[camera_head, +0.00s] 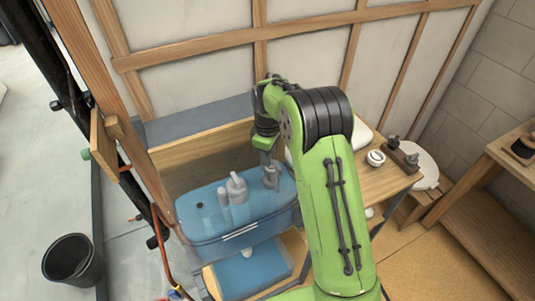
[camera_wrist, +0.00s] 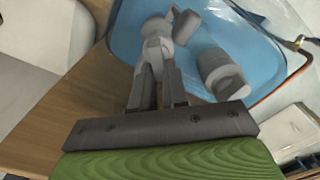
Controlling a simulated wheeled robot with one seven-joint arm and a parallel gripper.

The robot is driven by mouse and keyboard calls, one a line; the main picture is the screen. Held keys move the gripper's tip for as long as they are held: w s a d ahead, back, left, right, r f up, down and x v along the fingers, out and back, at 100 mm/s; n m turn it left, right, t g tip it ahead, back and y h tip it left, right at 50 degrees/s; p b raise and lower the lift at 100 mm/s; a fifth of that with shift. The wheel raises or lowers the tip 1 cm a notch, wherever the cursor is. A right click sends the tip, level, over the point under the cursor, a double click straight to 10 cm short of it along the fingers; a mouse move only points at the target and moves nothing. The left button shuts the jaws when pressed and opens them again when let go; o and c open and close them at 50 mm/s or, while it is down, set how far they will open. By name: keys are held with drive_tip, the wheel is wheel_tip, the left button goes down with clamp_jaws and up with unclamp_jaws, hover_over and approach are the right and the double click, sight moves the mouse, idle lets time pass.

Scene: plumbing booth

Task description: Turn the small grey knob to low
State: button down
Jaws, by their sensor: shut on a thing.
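The small grey knob (camera_wrist: 157,46) sits on the blue rounded unit (camera_wrist: 125,38), between my fingertips. My gripper (camera_wrist: 157,62) points down at it, with its two fingers shut on the knob from both sides. In the head view my gripper (camera_head: 270,178) is at the right part of the blue unit (camera_head: 205,230); the fingers largely hide the knob there. I cannot read any setting mark around the knob.
A larger grey cylindrical fitting (camera_wrist: 222,76) stands close beside my fingers in the wrist view; grey upright parts (camera_head: 237,188) also show in the head view. A wooden wall frame (camera_head: 200,50) rises behind. A wooden counter (camera_head: 385,183) with small items lies right. A black bucket (camera_head: 68,268) stands left.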

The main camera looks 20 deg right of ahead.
drive_tip(key=m, duration=0.2)
drive_tip(key=m+p, duration=0.1)
drive_tip(key=m, duration=0.1)
drive_tip(key=shift+w+d+r, duration=0.1)
drive_tip(key=shift+w+d, duration=0.05)
drive_tip(key=shift+d, duration=0.05)
drive_tip(key=shift+w+d+m, duration=0.1)
drive_tip(key=shift+d+m, duration=0.05)
drive_tip(key=shift+m, duration=1.95)
drive_tip(key=c, duration=1.1)
unclamp_jaws()
drive_tip(key=shift+c, duration=0.2)
wheel_tip(320, 180, up, 16)
drive_tip(key=p, duration=0.3)
